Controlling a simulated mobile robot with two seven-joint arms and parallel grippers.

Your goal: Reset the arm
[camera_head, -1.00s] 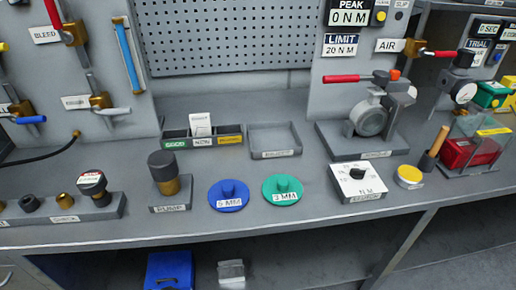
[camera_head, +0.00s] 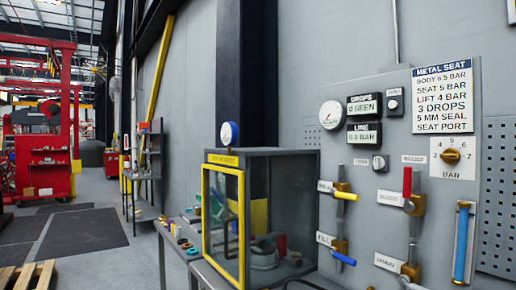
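Neither of my grippers nor my arms show in the head view. A grey panel (camera_head: 388,130) at the right carries a round white gauge (camera_head: 331,114), a drops display (camera_head: 364,106) reading 0 SEEN and a line display (camera_head: 364,133) reading 0.0 BAR. Below them are valves with a yellow handle (camera_head: 345,196), a red handle (camera_head: 407,183) and a blue handle (camera_head: 343,258). A yellow-framed test enclosure (camera_head: 222,220) stands left of the panel; a grey fitting shows inside.
A white sign (camera_head: 443,95) headed METAL SEAT hangs at the upper right. A blue tube (camera_head: 462,243) and pegboard (camera_head: 497,200) are at the right edge. At the left are a red machine frame (camera_head: 45,130), dark floor mats (camera_head: 84,232), a pallet (camera_head: 28,275) and open floor.

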